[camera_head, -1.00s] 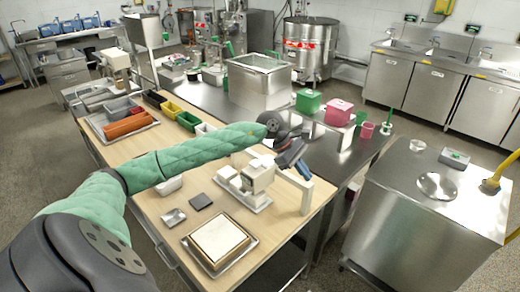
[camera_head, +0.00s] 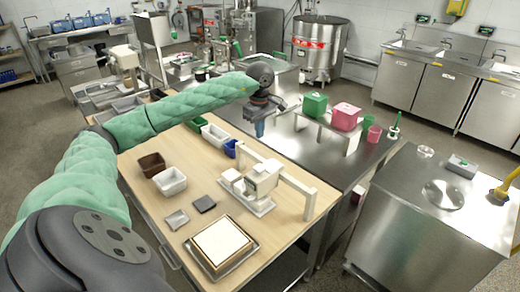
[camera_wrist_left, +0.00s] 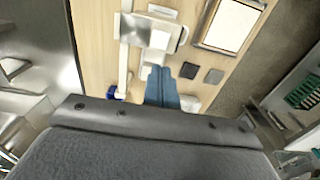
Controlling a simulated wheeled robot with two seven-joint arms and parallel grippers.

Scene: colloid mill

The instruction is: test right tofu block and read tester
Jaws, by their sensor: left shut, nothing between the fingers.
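A white slab in a light frame (camera_head: 222,242), perhaps tofu, lies on a metal tray at the table's near edge; part of it shows in the left wrist view (camera_wrist_left: 229,24). I cannot make out separate tofu blocks. A white bench device (camera_head: 263,177), perhaps the tester, stands behind it beside a white arch (camera_head: 309,190). The device also shows in the left wrist view (camera_wrist_left: 160,38); no reading is legible. My left gripper (camera_head: 260,133) points down beyond the device, apart from it. Its blue fingers (camera_wrist_left: 162,88) are shut and empty. My right gripper is out of view.
A small metal dish (camera_head: 176,219) and a dark plate (camera_head: 204,203) lie near the slab. Brown (camera_head: 152,166), white (camera_head: 170,182) and green (camera_head: 194,122) bins stand on the wooden table. Green (camera_head: 315,104) and pink (camera_head: 346,116) containers stand on a raised shelf behind.

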